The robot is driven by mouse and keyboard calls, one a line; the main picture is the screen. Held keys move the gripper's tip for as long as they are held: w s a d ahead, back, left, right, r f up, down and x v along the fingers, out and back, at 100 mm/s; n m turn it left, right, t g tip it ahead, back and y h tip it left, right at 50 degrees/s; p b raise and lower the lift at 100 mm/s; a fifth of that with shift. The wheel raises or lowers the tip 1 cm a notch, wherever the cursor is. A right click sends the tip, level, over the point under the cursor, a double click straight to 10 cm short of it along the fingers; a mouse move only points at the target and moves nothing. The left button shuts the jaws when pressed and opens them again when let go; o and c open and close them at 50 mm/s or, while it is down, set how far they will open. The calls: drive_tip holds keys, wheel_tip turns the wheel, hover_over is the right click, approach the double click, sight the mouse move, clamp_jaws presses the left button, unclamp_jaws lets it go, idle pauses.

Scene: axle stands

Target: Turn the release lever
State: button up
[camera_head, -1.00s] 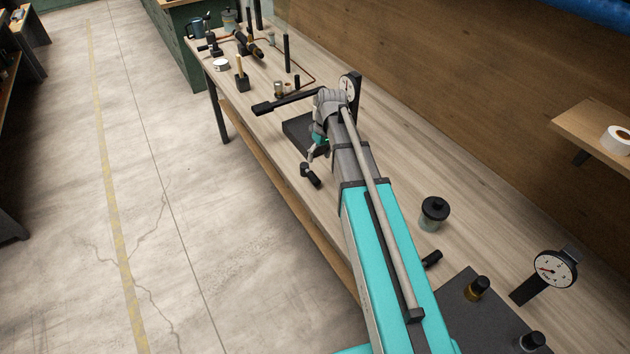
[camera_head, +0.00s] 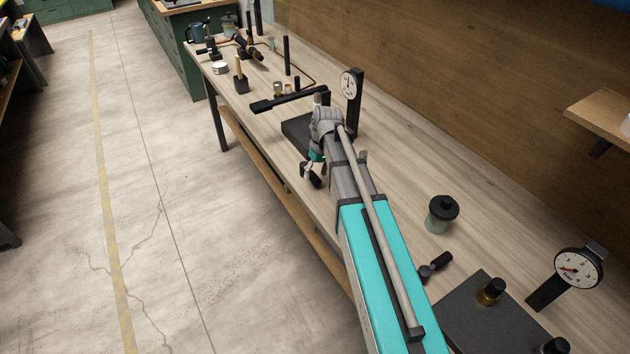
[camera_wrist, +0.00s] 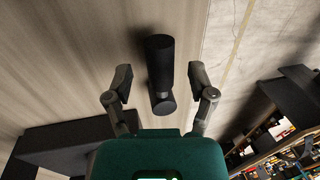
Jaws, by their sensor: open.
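A black cylindrical lever handle with a rounded knob at its near end (camera_wrist: 160,65) shows in the wrist view, over the pale wooden bench. I take it for the release lever. My gripper (camera_wrist: 161,80) is open, with one finger on each side of the handle and a visible gap on both sides. Whether the fingers are level with it in depth I cannot tell. In the head view my gripper (camera_head: 311,168) is at the bench's front edge, partly covering the black handle (camera_head: 316,182).
A dark base plate (camera_head: 297,131) with a gauge (camera_head: 350,84) and a long black bar (camera_head: 288,99) is beside my gripper. A similar black handle (camera_head: 440,262), a lidded jar (camera_head: 441,214) and a second gauge (camera_head: 577,268) are nearer.

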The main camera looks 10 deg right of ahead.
drive_tip(key=shift+a+f+b, duration=0.1)
drive_tip(key=shift+f+b, duration=0.35)
drive_tip(key=shift+f, duration=0.25)
clamp_jaws()
